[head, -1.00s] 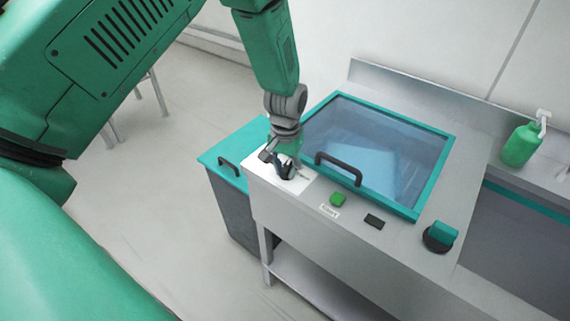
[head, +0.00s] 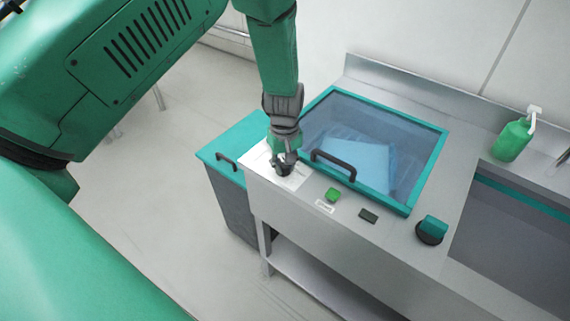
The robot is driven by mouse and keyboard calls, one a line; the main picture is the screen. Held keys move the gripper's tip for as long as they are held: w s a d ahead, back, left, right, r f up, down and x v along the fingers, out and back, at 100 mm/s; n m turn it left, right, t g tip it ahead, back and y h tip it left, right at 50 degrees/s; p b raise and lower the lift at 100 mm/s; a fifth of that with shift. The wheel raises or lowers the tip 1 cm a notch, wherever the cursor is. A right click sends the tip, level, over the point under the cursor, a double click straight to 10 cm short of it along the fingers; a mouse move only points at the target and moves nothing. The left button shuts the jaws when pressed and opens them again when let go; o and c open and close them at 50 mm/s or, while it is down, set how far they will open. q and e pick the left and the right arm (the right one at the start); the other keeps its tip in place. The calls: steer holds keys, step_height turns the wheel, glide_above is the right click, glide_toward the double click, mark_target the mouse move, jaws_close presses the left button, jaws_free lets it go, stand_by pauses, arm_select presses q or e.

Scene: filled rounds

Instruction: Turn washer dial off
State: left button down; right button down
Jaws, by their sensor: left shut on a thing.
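The washer (head: 419,167) is a steel unit with a teal-framed glass lid. Its dial (head: 284,170) is dark and sits on a white label plate (head: 293,182) at the left end of the front panel. My left gripper (head: 285,160) comes down from above and is shut on the dial, hiding most of it. The dial's pointer direction cannot be made out. My right gripper is not in view.
The lid has a black handle (head: 333,164) close to the right of the gripper. A green button (head: 333,194), a dark switch (head: 369,215) and a teal-black knob (head: 431,230) follow along the panel. A green soap bottle (head: 513,138) stands at the right.

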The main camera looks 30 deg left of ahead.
arm_select(q)
steer(key=shift+w+a+r, duration=0.15)
steer(key=shift+w+r, duration=0.1)
steer(key=shift+w, duration=0.15)
steer(key=c, duration=1.5)
jaws_free()
steer(key=shift+s+f, duration=0.1)
steer(key=shift+f, duration=0.05)
steer(key=shift+r, duration=0.5)
step_height(320, 180, up, 11)
steer(key=shift+f, duration=0.1)
